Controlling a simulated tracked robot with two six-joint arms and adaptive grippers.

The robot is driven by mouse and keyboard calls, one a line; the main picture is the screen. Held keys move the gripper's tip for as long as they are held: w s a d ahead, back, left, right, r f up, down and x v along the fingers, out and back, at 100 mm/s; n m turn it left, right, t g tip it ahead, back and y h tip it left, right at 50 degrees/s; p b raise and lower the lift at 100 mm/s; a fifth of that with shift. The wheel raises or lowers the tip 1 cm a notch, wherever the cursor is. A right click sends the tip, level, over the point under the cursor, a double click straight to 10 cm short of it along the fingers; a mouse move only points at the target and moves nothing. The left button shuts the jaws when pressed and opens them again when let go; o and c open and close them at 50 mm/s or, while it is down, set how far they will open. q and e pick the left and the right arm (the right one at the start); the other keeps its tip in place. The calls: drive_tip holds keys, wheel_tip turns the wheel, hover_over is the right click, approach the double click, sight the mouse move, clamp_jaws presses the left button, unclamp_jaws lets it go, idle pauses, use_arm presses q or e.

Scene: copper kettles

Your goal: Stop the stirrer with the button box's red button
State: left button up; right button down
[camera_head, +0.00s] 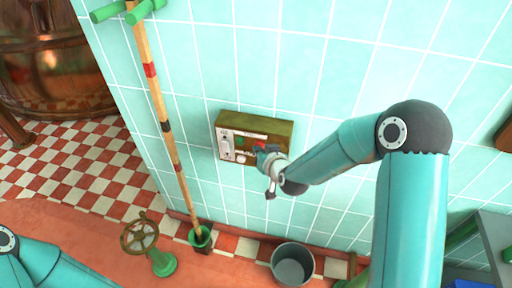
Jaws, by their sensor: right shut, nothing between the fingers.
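The button box (272,126) is fixed to the tiled wall in the middle of the head view. It has an olive-brown casing and a front with a pale lever panel (226,146) at its left. A green button (240,141) shows on the front. A small red spot (259,148), seemingly the red button, shows beside my right gripper (265,158). That gripper is shut and empty, in front of the box's lower right part, and hides some of it. I cannot tell whether it touches the button. My left gripper is out of view. No stirrer is clearly visible.
A copper kettle (52,75) stands at the upper left on the checkered floor. A striped pole (160,105) leans along the wall, its foot in a green cup (200,238). A handwheel (140,236) and a grey bucket (292,265) stand below.

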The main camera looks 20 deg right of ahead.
idle(0.3)
drive_tip(key=shift+s+a+b, duration=0.35)
drive_tip(key=shift+s+a, duration=0.15)
drive_tip(key=shift+s, duration=0.25)
drive_tip(key=s+a, duration=0.1)
drive_tip(key=s, duration=0.1)
drive_tip(key=s+a+b, duration=0.1)
drive_tip(key=s, duration=0.1)
drive_tip(key=shift+a, duration=0.4)
drive_tip(key=shift+s+d, duration=0.1)
drive_tip(key=shift+d, duration=0.05)
idle(0.5)
